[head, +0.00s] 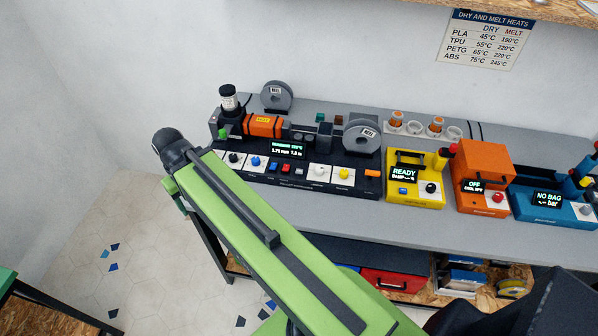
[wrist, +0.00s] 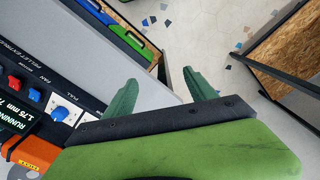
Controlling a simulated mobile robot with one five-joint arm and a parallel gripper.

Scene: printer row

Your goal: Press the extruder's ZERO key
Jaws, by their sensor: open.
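The pellet extruder (head: 225,171) is a dark machine at the left end of the bench, with an orange barrel marked HOT (head: 263,125). Its lit display (head: 288,148) includes the reading 1.75 mm. Its front panel carries knobs on white plates and small keys in a row; I cannot read which one is ZERO. My gripper (wrist: 160,90) is open and empty, off to one side of the panel. My green arm hides part of the head view.
A yellow unit reading READY (head: 421,195), an orange unit reading OFF (head: 484,165) and a blue unit reading NO BAG (head: 530,208) stand to the right. Spools (head: 277,96) stand on and behind the extruder. A red drawer box (head: 393,282) is below the bench.

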